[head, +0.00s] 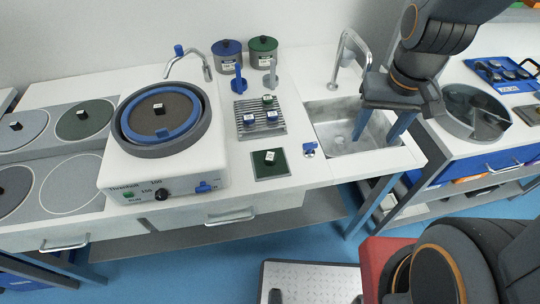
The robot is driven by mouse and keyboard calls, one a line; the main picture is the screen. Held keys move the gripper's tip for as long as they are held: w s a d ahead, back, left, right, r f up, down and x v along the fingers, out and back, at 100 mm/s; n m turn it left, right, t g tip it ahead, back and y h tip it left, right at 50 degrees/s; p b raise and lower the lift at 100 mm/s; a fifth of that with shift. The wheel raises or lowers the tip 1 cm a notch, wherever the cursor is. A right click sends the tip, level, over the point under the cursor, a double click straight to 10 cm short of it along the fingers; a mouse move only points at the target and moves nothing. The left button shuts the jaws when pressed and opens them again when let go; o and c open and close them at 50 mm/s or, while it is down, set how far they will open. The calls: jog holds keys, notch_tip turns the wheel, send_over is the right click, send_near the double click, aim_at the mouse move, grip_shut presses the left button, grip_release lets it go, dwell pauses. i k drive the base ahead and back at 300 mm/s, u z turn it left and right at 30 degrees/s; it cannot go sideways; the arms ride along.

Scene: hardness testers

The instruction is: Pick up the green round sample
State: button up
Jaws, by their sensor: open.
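My gripper (382,124) is open and empty, with its two blue fingers pointing down over the sink at the right. A small green sample with a pale top (268,99) sits at the back of the grey slotted rack (243,105), left of my gripper. Two blue samples with pale tops, one at left (249,119) and one at right (272,117), sit in front of it. A small pale-topped piece (269,156) lies on a dark green square plate (262,171) in front of the rack. The samples are too small to tell which are round.
A white grinding machine (140,170) with a blue-ringed disc stands left of the rack. A small blue knob (309,148) stands near the sink's front-left corner.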

aim_at(269, 157)
jog(key=k, duration=1.1)
jog(key=u, duration=0.7)
jog(key=i, duration=0.75)
jog(key=u, duration=0.35)
